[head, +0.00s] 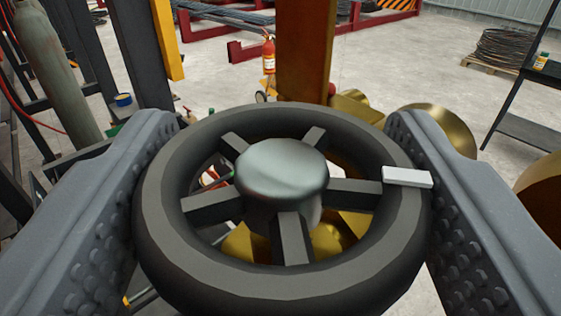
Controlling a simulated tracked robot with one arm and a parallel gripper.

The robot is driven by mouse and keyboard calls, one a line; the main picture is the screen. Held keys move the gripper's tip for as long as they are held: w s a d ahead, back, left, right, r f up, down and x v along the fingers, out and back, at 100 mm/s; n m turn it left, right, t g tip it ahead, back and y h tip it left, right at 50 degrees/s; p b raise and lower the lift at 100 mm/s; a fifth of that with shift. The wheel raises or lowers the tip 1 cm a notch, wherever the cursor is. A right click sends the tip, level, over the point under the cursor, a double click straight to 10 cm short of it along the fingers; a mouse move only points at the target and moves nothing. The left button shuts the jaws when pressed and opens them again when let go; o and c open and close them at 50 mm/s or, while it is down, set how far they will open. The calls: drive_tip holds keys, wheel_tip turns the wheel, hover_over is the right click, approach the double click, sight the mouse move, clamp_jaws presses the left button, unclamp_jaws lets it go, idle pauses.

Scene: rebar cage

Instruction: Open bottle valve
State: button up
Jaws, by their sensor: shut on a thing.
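The bottle valve's handwheel (285,277) is a dark grey ring with several spokes and a shiny metal hub (282,170). A small white marker (407,177) sits on the right side of its rim. My gripper (283,195) has one grey studded jaw on each side of the wheel, and both jaws press on the rim. Brass-coloured valve parts (330,235) show through the gaps between the spokes and behind the wheel. The stem below the hub is mostly hidden by the wheel.
A grey-green gas cylinder (52,70) with a red hose stands at the left. An orange-brown post (303,50) rises behind the wheel, with a red fire extinguisher (268,54) beyond. A dark shelf (528,130) stands at the right. Concrete floor is open behind.

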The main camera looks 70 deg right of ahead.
drive_tip(key=n+t+y, duration=0.1)
drive_tip(key=n+t, duration=0.1)
drive_tip(key=t, duration=0.1)
drive_tip(key=shift+n+t+y, duration=0.3)
drive_tip(key=shift+y, duration=0.1)
drive_tip(key=n+t+y+p, duration=0.2)
drive_tip(key=t+p, duration=0.1)
drive_tip(key=shift+r, duration=0.25)
drive_tip(key=n+t+y+p, duration=0.1)
drive_tip(key=p, duration=0.2)
drive_tip(key=shift+y, duration=0.3)
drive_tip(key=shift+n+t+y+p, duration=0.4)
drive_tip(key=shift+n+t+p, duration=0.15)
drive_tip(key=shift+p, duration=1.35)
drive_tip(key=n+y+p, duration=0.1)
drive_tip(key=p, duration=0.2)
drive_tip(key=shift+r+t, duration=0.1)
drive_tip(key=shift+t, duration=0.25)
drive_tip(key=n+t+y+p, duration=0.1)
drive_tip(key=y+p, duration=0.1)
drive_tip(key=p, duration=0.3)
drive_tip(key=shift+n+p, duration=0.25)
drive_tip(key=shift+p, duration=0.05)
drive_tip(key=n+t+y+p, duration=0.1)
drive_tip(key=y+p, duration=0.1)
drive_tip(key=p, duration=0.3)
drive_tip(key=shift+f+n+t+y+p, duration=0.35)
drive_tip(key=shift+n+y+p, duration=0.5)
drive_tip(key=shift+p, duration=0.85)
